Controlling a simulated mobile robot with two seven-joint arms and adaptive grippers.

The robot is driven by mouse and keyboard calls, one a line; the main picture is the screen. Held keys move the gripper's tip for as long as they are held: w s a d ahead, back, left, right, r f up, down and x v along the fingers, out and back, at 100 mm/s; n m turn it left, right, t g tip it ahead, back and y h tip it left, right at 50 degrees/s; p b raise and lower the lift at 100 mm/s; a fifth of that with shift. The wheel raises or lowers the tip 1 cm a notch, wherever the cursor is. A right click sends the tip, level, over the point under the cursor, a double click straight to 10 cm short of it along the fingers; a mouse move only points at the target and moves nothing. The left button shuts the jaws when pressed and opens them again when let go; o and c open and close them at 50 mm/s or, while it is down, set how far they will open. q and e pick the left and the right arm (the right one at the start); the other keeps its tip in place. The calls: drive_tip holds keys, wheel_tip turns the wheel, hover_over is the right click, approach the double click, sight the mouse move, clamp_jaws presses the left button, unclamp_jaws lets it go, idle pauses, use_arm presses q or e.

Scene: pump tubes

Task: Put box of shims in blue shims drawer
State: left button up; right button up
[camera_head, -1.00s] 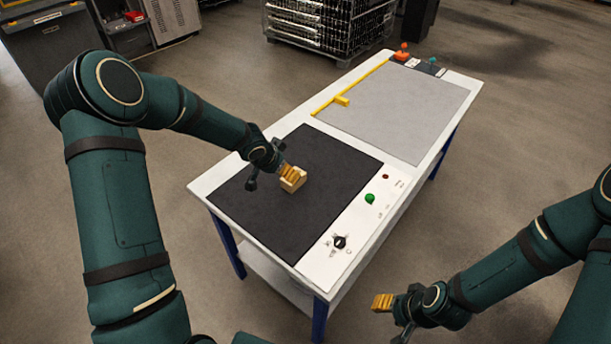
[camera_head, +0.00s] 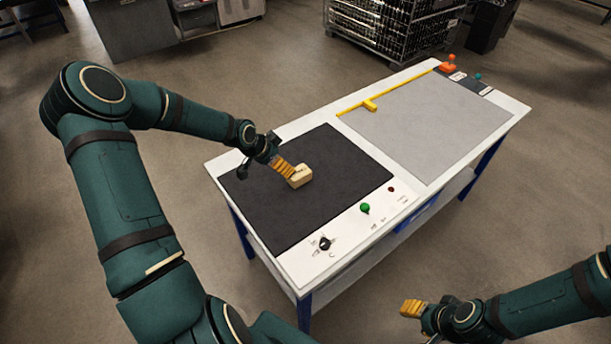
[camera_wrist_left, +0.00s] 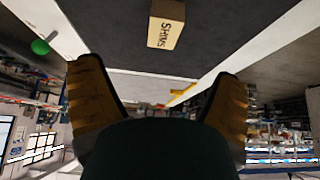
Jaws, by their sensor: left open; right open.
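A small tan box of shims (camera_head: 299,177) sits on the black mat of the white workbench. In the left wrist view the box (camera_wrist_left: 166,24) shows the word SHIMS and stands beyond the spread fingers. My left gripper (camera_head: 283,170) is open, with its fingers right at the box in the head view; I cannot tell whether they touch it. The left wrist view shows the two fingers (camera_wrist_left: 160,95) wide apart with nothing between them. My right gripper (camera_head: 412,309) is open and empty, off the bench at the lower right.
The white workbench (camera_head: 336,262) has a black mat (camera_head: 330,210), a grey panel (camera_head: 430,120), a yellow rule (camera_head: 370,105), a green button (camera_head: 365,208) and a black knob (camera_head: 324,243). A wire cage (camera_head: 390,30) stands behind.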

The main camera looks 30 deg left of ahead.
sight(298, 173)
use_arm(q)
drive_tip(key=b+x, duration=0.1)
drive_tip(key=x, duration=0.7)
drive_tip(key=shift+a+b+x, duration=0.2)
drive_tip(key=shift+b+x, duration=0.5)
drive_tip(key=shift+x, duration=2.2)
drive_tip(key=c, duration=1.4)
drive_tip(key=shift+o, duration=0.2)
drive_tip(key=shift+r, duration=0.1)
